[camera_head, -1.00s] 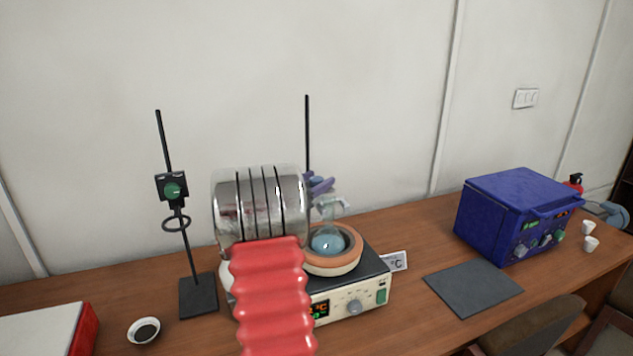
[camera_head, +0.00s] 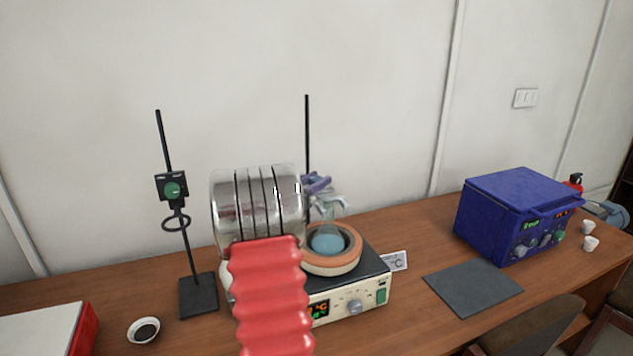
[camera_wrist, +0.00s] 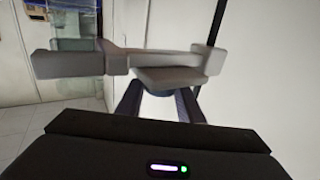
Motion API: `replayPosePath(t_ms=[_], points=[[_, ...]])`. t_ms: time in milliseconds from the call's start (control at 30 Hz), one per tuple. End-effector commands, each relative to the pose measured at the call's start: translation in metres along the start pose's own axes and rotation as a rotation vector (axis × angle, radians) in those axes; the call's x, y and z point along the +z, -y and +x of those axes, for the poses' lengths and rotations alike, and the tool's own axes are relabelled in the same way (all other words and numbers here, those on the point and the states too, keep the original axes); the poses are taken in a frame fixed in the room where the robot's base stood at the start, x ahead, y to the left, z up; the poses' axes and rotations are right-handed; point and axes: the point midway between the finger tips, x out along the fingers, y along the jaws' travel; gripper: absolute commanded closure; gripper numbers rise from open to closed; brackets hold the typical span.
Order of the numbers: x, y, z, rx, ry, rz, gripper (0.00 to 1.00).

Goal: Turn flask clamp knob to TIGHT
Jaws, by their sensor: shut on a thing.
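The purple flask clamp (camera_head: 317,184) is on a dark upright rod in the head view, above a round glass flask (camera_head: 327,243) with blue contents. The flask sits in an orange-rimmed heating bowl (camera_head: 333,267). In the wrist view, a grey clamp body (camera_wrist: 120,63) spans the top, beside the dark rod (camera_wrist: 217,22). The knob's markings do not show. My arm hides the gripper in the head view.
A second stand (camera_head: 198,296) with a green-knobbed holder is at left. A small bowl (camera_head: 143,330) is in front of it. A blue furnace (camera_head: 490,205), a dark mat (camera_head: 472,291) and small white cups (camera_head: 589,236) are at right. A card (camera_head: 400,262) stands by the heater.

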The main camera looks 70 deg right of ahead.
Motion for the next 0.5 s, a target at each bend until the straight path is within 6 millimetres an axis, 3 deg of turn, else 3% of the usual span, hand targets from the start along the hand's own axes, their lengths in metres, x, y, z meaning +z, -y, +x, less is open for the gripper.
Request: replayPosePath(t_ms=[500], points=[[0.0008, 0.0022, -0.0001, 0.249, 0.000, 0.001, 0.89]])
